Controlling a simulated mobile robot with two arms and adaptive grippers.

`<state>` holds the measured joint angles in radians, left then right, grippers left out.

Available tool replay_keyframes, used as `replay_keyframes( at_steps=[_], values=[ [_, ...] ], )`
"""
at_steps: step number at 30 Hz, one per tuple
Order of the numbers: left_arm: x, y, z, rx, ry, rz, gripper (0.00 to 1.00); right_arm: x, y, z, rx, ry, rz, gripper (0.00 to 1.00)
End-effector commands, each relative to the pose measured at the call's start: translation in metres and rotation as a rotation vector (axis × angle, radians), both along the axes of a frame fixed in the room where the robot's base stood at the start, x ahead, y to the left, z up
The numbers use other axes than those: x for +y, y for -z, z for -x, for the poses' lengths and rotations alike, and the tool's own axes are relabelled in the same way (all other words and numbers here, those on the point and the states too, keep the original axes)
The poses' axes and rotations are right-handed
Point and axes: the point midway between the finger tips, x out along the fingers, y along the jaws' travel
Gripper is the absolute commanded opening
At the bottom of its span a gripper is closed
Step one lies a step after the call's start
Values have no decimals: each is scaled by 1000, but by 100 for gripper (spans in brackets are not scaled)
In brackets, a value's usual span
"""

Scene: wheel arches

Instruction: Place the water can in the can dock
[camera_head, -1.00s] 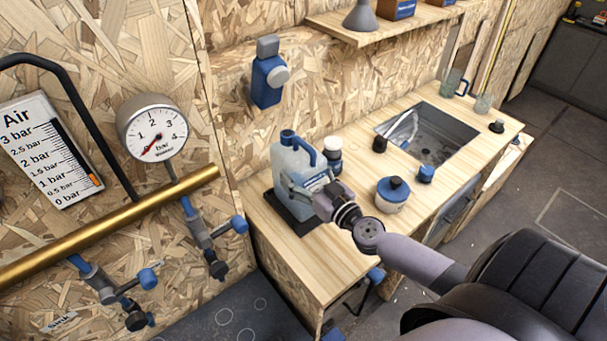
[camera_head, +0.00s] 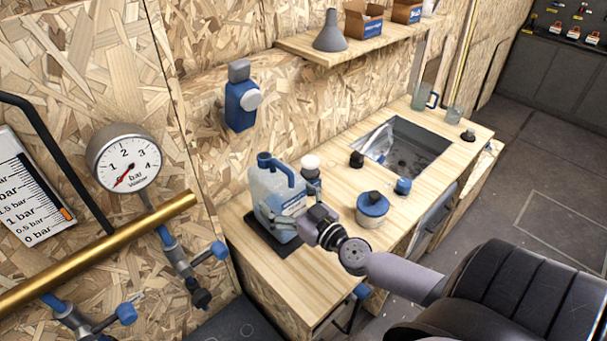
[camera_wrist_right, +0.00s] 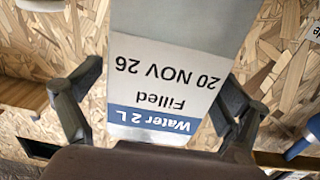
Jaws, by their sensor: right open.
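The water can (camera_head: 268,183), pale and translucent with a blue cap and handle, stands upright on the black can dock (camera_head: 262,236) at the near left end of the wooden counter. The can hides most of the dock, so I cannot tell whether it is fully seated. My right gripper (camera_head: 288,214) is open at the can's near side. In the right wrist view, the can's label (camera_wrist_right: 165,85) fills the middle, upside down, with one gripper finger (camera_wrist_right: 155,100) on each side. My left gripper is not in view.
A round blue-lidded tub (camera_head: 372,208), a white-capped bottle (camera_head: 311,172) and small caps stand right of the can. A sink (camera_head: 405,145) lies farther back. A brass pipe (camera_head: 100,250) and a gauge (camera_head: 125,157) are at the left. The counter's front left corner is clear.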

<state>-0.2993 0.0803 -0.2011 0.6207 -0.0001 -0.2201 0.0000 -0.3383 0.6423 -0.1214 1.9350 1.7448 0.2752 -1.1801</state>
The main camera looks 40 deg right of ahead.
Motion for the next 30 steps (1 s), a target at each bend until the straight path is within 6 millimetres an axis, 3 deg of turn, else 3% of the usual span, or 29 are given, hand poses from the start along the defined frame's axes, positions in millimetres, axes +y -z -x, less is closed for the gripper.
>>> replay_keyframes(
  at_steps=[9,15,21,30],
  values=[
    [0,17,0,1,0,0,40,-3,4,63,4,-1,1,94],
    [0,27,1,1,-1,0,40,-5,4,92,3,-1,2,94],
    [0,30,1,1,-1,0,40,-6,1,105,0,0,1,94],
    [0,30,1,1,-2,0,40,-6,0,107,-1,0,1,94]
  ],
)
